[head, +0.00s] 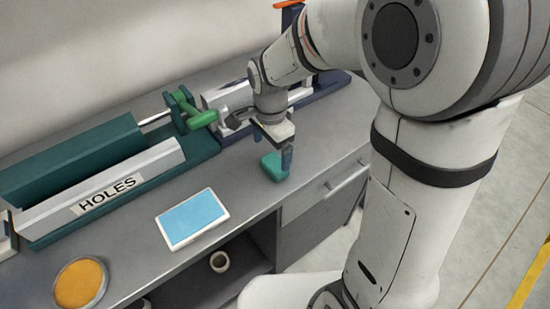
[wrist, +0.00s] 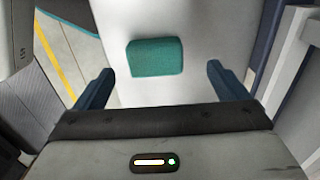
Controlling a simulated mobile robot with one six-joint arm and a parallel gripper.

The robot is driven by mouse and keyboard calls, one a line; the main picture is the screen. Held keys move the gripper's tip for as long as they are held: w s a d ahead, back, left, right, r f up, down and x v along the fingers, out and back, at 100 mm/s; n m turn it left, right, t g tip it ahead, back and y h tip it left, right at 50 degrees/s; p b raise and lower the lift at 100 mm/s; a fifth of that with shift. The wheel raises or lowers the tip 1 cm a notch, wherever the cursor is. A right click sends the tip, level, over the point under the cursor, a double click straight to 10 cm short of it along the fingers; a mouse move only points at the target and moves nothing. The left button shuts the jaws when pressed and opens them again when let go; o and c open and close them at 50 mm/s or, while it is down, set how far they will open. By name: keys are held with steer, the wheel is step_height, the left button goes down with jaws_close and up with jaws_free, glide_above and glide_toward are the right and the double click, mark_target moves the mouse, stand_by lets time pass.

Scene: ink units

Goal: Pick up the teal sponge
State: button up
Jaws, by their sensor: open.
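The teal sponge (head: 272,167) lies on the grey counter near its front edge in the head view. In the wrist view the sponge (wrist: 155,57) shows as a rounded teal block, ahead of the fingers and roughly centred between them, slightly left. My gripper (head: 276,150) is just above the sponge in the head view, pointing down. In the wrist view my gripper (wrist: 158,88) has its two dark blue fingers spread wide with nothing between the tips. One finger partly overlaps the sponge in the head view, and I cannot tell the exact gap.
A teal machine labelled HOLES (head: 108,196) stands at the back left, with a green handle (head: 203,119). A white tray with a blue pad (head: 193,218) and an orange round dish (head: 80,283) lie left of the sponge. A drawer (head: 335,190) is below the counter.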

mark_target(275, 162)
steer(key=f, duration=0.6)
steer(key=shift+d+f+p, duration=0.1)
steer(key=shift+d+p, duration=0.25)
steer(key=shift+d, duration=0.05)
steer(key=shift+c, duration=0.3)
steer(key=c, duration=1)
step_height(275, 162, up, 10)
steer(key=shift+r, duration=0.1)
steer(key=o, duration=0.5)
steer(key=shift+c, duration=0.2)
steer(key=c, duration=0.4)
steer(key=shift+s, duration=0.1)
